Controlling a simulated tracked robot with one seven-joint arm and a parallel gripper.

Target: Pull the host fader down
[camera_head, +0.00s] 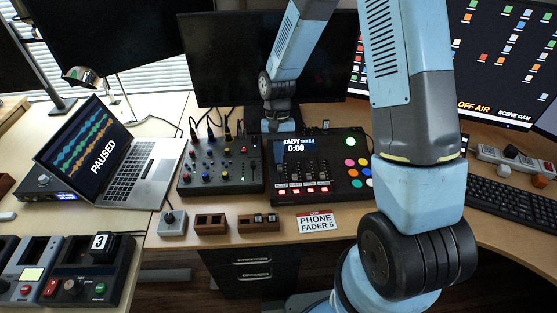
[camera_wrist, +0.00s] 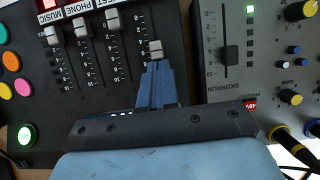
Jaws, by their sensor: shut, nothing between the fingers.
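The dark fader console (camera_head: 341,186) stands on the desk, with a small screen, coloured buttons and several white-capped faders. In the wrist view, three faders (camera_wrist: 80,28) at the left carry the labels MUSIC, PHONE and GUEST. A fourth white cap (camera_wrist: 155,46) sits to their right, lower in the picture than theirs; its label is not in view, so I cannot read whether it is the host fader. My gripper (camera_wrist: 155,66) is shut, its blue fingertips right beside that cap. I cannot tell whether they touch it. In the head view my gripper (camera_head: 270,124) is at the console's back left.
A grey mixer (camera_head: 221,166) with knobs and cables stands close left of the console. A laptop (camera_head: 106,160) reads PAUSED. A card reading PHONE FADER 5 (camera_head: 317,224) lies in front of the console. A keyboard (camera_head: 510,208) is at the right.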

